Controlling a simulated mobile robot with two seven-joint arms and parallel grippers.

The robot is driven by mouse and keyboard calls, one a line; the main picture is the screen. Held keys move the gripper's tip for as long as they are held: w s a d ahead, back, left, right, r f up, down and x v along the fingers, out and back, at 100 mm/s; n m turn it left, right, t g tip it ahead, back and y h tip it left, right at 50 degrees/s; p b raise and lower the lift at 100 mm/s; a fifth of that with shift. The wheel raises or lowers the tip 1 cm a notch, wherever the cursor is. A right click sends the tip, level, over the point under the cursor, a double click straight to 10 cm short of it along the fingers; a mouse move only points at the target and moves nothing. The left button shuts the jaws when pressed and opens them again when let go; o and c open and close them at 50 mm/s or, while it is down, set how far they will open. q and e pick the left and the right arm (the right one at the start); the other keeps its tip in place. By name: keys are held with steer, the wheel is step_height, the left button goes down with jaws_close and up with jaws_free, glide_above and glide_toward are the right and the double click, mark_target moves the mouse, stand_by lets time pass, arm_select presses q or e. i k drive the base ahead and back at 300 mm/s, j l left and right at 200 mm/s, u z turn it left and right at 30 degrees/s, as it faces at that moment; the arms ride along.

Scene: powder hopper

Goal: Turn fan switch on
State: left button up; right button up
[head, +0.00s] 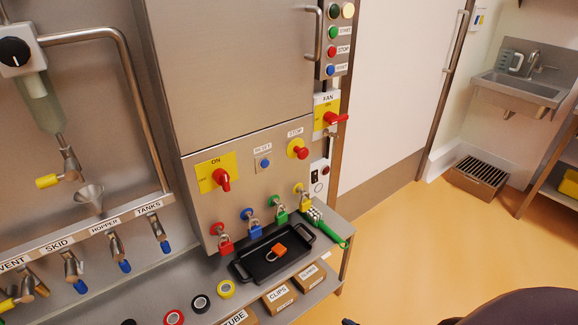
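The fan switch (335,118) is a red rotary handle on a yellow plate under a white "FAN" label (327,98), on the narrow panel at the right edge of the steel cabinet. Its handle points out to the right, roughly level. The small print on its plate is too small to read. Neither of my grippers shows in the head view, so nothing is seen touching the switch.
Another red rotary switch (222,180), labelled "ON", and a red stop knob (299,150) are on the cabinet front. Several padlocks hang below. A black tray (242,268) with an orange padlock (279,251) sits on the shelf. Open floor lies to the right.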

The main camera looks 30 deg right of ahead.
mark_target(331, 118)
steer(key=z, duration=1.35)
steer(key=i+l+u, duration=0.1)
steer(key=u, duration=1.25)
steer(key=l+u, duration=0.85)
steer(key=k+l+u, duration=0.2)
steer(key=l, duration=0.2)
steer(key=l+u, duration=0.25)
steer(key=l, duration=0.15)
steer(key=k+l+u, duration=0.4)
steer(key=l, duration=0.2)
steer(key=k+l, duration=0.25)
steer(key=l, duration=0.15)
steer(key=k+l+u, duration=0.15)
steer(key=k+l, duration=0.1)
steer(key=l, duration=0.1)
